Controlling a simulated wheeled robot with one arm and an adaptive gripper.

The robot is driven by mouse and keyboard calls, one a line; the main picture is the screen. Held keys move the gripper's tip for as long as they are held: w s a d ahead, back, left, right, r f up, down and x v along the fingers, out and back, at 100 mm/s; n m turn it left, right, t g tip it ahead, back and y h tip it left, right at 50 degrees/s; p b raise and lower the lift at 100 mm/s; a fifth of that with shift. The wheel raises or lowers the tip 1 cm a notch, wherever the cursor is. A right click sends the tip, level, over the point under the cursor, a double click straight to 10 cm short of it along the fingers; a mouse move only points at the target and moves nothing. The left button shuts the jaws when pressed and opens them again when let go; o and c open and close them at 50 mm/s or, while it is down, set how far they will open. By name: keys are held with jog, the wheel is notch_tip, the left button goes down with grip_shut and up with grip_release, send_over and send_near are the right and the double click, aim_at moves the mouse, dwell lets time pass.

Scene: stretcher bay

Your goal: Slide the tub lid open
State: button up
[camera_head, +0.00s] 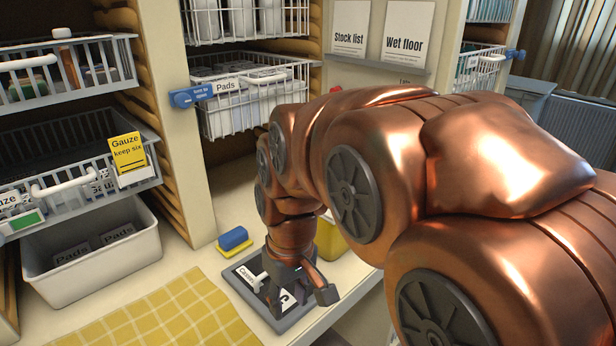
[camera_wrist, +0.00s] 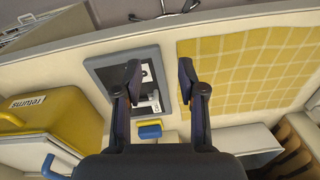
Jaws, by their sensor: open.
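The tub (camera_head: 240,283) is a shallow grey-rimmed box on the counter, partly hidden by my arm. A white label and a small white handle (camera_head: 257,283) show at its left side. The tub is also in the wrist view (camera_wrist: 97,66), with a dark top, pale cards and the white handle (camera_wrist: 152,106). I cannot tell where the lid's edge lies or how far it is open. My gripper (camera_head: 301,296) is over the tub with its fingers apart and nothing between them. In the wrist view my gripper (camera_wrist: 160,77) spans the tub's right part; the handle lies between the fingers.
A blue and yellow sponge (camera_head: 233,240) lies beside the tub. A yellow checked mat (camera_head: 165,318) covers the counter to the left. A yellow returns bin (camera_wrist: 60,118) stands close by. Wire baskets (camera_head: 255,95) and a white bin (camera_head: 95,270) fill the shelving.

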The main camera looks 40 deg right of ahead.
jog(key=w+d+r+n+t+h, duration=0.1)
jog(key=w+d+r, duration=0.3)
jog(key=w+d, duration=0.25)
jog(key=w+d+r+t, duration=0.2)
jog(key=w+d+r, duration=0.2)
jog(key=w+d, duration=0.3)
jog(key=w+d+r+n+t+h, duration=0.1)
jog(key=w+d+r, duration=0.3)
jog(key=w+d, duration=0.3)
jog(key=shift+s+d+p+x, duration=0.15)
jog(key=shift+p+x, duration=0.4)
jog(key=shift+x, duration=0.7)
jog(key=shift+s+p+x, duration=0.1)
jog(key=shift+p+x, duration=0.45)
jog(key=shift+x, duration=0.65)
jog(key=shift+s+d+p+x, duration=0.15)
jog(key=shift+p+x, duration=0.4)
jog(key=shift+x, duration=0.7)
jog(key=shift+f, duration=0.1)
grip_shut()
